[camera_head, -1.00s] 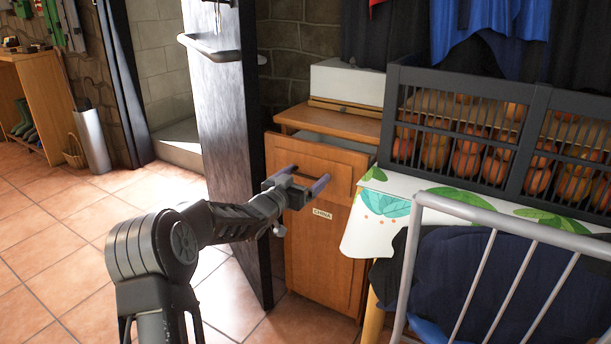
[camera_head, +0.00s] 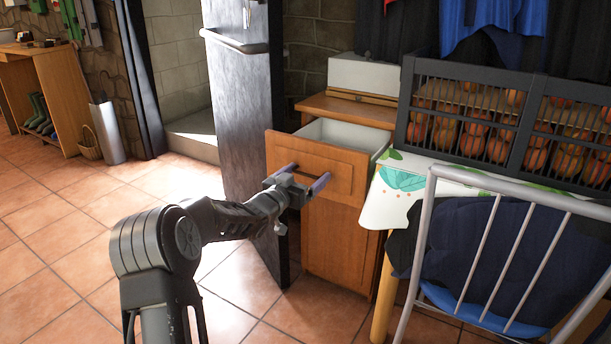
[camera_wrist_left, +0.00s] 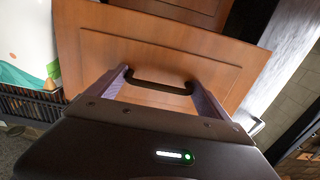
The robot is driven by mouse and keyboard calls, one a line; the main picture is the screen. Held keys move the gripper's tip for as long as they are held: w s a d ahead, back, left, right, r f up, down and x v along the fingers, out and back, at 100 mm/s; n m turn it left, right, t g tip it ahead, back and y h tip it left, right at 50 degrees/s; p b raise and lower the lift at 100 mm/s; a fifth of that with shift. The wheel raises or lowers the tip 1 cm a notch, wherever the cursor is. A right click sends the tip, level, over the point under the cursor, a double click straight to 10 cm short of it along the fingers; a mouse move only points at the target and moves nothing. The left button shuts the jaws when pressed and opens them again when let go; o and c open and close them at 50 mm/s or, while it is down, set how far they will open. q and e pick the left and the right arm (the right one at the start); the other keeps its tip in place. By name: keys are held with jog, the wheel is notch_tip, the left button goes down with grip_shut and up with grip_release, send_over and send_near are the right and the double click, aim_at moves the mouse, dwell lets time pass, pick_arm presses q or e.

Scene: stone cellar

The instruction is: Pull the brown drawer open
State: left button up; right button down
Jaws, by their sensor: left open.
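The brown drawer (camera_head: 310,151) stands pulled out of the wooden cabinet (camera_head: 335,250), with part of its white inside (camera_head: 347,134) showing. Whether a finger touches the handle, I cannot tell. My right gripper is in neither view.
A dark door panel (camera_head: 238,120) stands just left of the cabinet. A table with a patterned cloth (camera_head: 392,200) and a dark crate of fruit (camera_head: 468,65) is at the right. A metal-framed chair (camera_head: 428,215) is in front of it. Tiled floor (camera_head: 75,235) is clear at left.

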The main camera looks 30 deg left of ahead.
pick_arm(q)
jog(key=o, duration=1.8)
jog(key=shift+w+d, duration=0.15)
jog(key=shift+d, duration=0.2)
jog(key=shift+c, duration=0.2)
jog(key=shift+a, duration=0.1)
jog(key=shift+s, duration=0.2)
jog(key=s+p, duration=0.1)
jog(key=s, duration=0.6)
jog(key=shift+s+p, duration=0.25)
jog(key=shift+p, duration=0.1)
